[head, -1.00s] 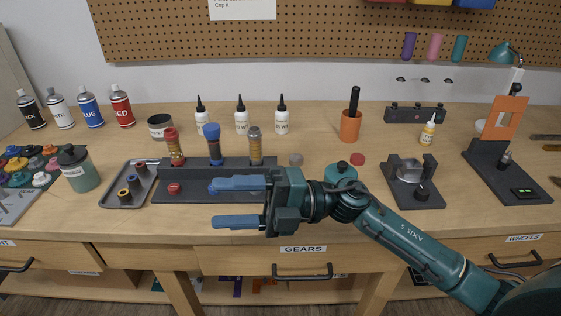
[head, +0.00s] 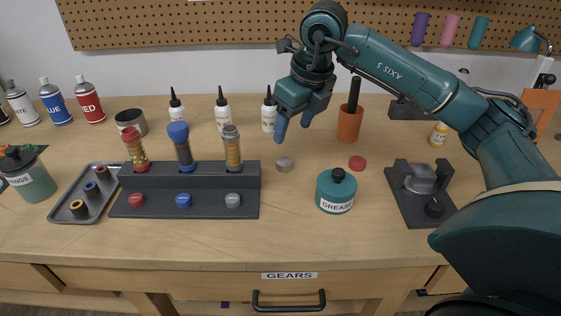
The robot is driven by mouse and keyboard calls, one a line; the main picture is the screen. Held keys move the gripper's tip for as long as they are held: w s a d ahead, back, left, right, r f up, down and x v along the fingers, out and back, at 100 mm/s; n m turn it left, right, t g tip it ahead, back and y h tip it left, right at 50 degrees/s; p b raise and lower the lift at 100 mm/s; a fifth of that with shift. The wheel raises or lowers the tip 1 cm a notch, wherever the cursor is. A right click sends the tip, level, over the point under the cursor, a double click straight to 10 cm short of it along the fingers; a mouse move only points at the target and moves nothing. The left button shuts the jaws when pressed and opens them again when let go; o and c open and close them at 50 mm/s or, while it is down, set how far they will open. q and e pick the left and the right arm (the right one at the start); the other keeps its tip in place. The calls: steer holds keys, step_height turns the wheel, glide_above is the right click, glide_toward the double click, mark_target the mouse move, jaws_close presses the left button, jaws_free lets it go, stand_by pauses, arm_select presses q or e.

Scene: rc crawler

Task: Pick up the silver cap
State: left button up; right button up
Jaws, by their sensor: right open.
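A small silver-grey round cap (head: 284,164) lies on the bench behind the grease tub. Another silver cap (head: 232,200) sits at the right end of the front row on the dark rack (head: 210,209), beside a blue cap (head: 183,200) and a red cap (head: 136,199). I cannot tell which silver one is the task's. My right gripper (head: 294,124) is open and empty, with its blue fingers pointing down, raised above and behind the loose silver-grey cap. My left gripper is not in view.
A teal grease tub (head: 335,192) and a red disc (head: 357,163) stand near the loose cap. White bottles (head: 268,115) and an orange cup (head: 349,124) stand behind. A dark fixture (head: 419,186) is at the right. The front of the bench is clear.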

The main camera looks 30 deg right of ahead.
glide_above(285, 161)
steer(key=s, duration=0.2)
steer(key=x, duration=0.4)
steer(key=shift+s+d+f, duration=0.15)
steer(key=shift+s+f, duration=0.1)
steer(key=shift+s, duration=0.1)
steer(key=x, duration=0.5)
steer(key=shift+s+d+f, duration=0.1)
steer(key=shift+d+f, duration=0.05)
steer(key=shift+d, duration=0.05)
steer(key=c, duration=1.1)
